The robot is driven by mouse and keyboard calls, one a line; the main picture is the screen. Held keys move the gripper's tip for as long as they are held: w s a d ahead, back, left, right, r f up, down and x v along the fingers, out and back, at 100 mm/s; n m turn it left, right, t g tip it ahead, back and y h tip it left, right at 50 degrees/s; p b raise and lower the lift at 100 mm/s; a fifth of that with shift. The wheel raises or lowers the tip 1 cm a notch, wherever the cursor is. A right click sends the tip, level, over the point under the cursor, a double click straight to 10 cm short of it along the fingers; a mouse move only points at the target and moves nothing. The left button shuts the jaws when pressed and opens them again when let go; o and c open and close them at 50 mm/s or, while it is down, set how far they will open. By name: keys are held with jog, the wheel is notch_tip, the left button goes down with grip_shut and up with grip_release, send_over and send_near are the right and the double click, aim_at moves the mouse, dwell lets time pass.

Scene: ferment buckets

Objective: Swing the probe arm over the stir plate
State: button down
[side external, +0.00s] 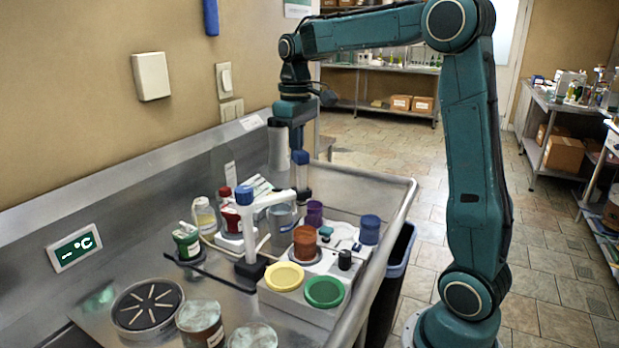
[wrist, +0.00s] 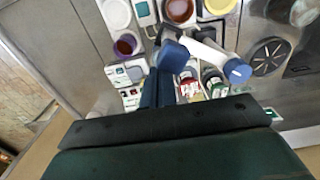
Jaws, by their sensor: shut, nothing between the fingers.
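Red-labelled (side external: 230,219) and green (side external: 187,241) jars stand left of the post. Yellow (side external: 285,276) and green (side external: 324,291) round tops are in front. Purple (side external: 315,212) and blue (side external: 369,229) cups stand right. A slotted dark disc (side external: 148,308) lies front left.

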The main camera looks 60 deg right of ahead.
aim_at(305, 152)
jog(key=shift+s+a, duration=0.15)
jog(key=shift+s, duration=0.2)
jog(key=shift+s+a, duration=0.4)
jog(key=shift+s, duration=0.25)
jog(key=shift+s+a, duration=0.35)
jog(key=shift+s, duration=0.25)
jog(key=shift+w, duration=0.15)
jog(key=shift+w+d, duration=0.5)
jog(key=shift+r, duration=0.1)
jog(key=shift+r, duration=2.9)
jog(key=shift+a, duration=0.1)
